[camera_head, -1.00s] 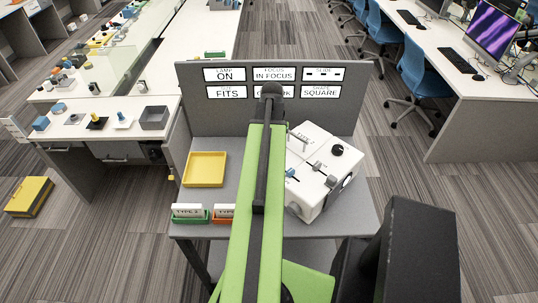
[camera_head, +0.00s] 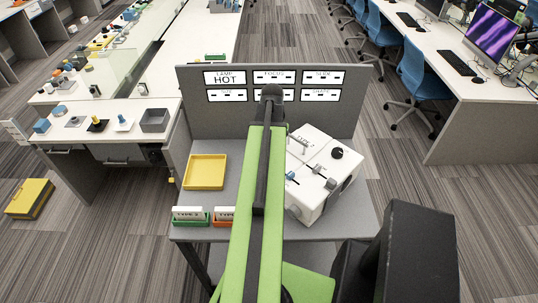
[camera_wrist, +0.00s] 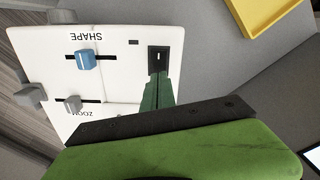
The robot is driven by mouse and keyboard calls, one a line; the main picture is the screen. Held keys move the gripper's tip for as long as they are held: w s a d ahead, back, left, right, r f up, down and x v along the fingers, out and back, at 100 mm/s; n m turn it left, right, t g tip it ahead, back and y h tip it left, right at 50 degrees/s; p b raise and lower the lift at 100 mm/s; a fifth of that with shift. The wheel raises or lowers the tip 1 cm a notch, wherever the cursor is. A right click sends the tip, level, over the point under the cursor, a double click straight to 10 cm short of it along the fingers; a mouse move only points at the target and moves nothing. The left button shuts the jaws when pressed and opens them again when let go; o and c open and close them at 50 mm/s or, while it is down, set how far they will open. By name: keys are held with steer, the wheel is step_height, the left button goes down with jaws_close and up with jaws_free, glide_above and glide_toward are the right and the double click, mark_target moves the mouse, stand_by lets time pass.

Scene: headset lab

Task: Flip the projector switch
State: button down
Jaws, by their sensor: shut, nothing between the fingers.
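The projector (camera_head: 325,150) is a white box on the right of the grey table, partly covered by my arm in the head view. In the wrist view its white top (camera_wrist: 115,75) bears a black rocker switch (camera_wrist: 158,56) with a small white mark. My gripper (camera_wrist: 159,76) is shut and empty, its dark green fingers pointing at the switch. The tips overlap the switch's lower end; whether they touch cannot be told. The head view does not show the fingertips. The lamp sign (camera_head: 226,78) on the grey panel reads HOT.
Beside the switch are a blue SHAPE slider (camera_wrist: 86,61) and a grey ZOOM slider (camera_wrist: 73,104). A yellow tray (camera_head: 205,171) lies on the table's left. Labelled cards in a green holder (camera_head: 190,218) and an orange holder (camera_head: 223,217) stand at the front edge.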

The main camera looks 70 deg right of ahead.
step_height(320, 180, up, 5)
steer(key=p, duration=0.4)
steer(key=shift+r+p, duration=0.15)
steer(key=shift+p, duration=0.15)
